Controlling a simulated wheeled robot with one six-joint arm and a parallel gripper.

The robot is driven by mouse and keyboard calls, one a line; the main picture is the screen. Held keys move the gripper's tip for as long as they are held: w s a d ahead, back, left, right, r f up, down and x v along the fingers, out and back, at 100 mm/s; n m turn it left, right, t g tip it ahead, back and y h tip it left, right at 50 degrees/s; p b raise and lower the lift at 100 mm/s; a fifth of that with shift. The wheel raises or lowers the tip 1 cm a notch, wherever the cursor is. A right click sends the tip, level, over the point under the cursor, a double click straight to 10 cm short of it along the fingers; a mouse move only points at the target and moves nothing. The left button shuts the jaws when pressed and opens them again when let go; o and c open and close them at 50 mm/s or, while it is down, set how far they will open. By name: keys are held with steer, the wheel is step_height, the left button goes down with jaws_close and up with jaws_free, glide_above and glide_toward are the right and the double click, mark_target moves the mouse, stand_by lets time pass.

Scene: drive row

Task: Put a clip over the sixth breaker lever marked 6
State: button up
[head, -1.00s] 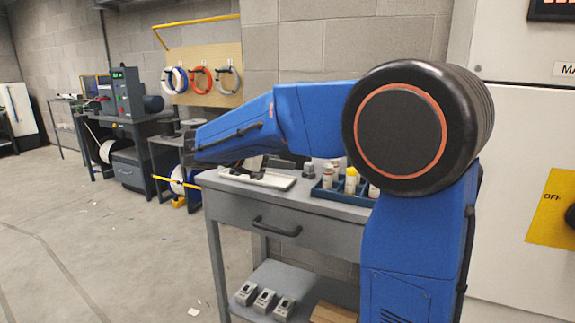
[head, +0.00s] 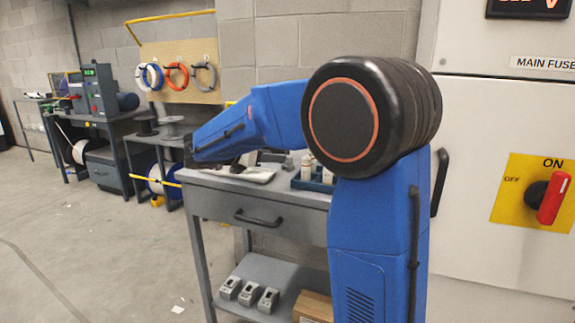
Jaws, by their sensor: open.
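No breaker lever marked 6 and no row of breakers shows in this view. I cannot make out a clip for certain. My blue arm crosses the middle of the picture, its far end over the left part of a grey workbench (head: 265,213). My gripper cannot be made out beyond the dark end of the arm. A pale tray (head: 258,176) lies on the bench, partly hidden by my arm, and what it holds is unclear. Three small grey switch-like units (head: 248,293) stand on the bench's lower shelf.
A white cabinet (head: 490,120) labelled MAIN FUSE, with a red rotary switch (head: 552,198), stands close at right. A blue bin (head: 312,184) of small bottles is on the bench. Cable coils (head: 176,75) hang behind.

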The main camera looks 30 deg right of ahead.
glide_above(284, 172)
steer(key=shift+w+f, duration=0.1)
steer(key=shift+f, duration=0.95)
steer(key=shift+c, duration=0.3)
jaws_close()
steer(key=shift+r, duration=0.15)
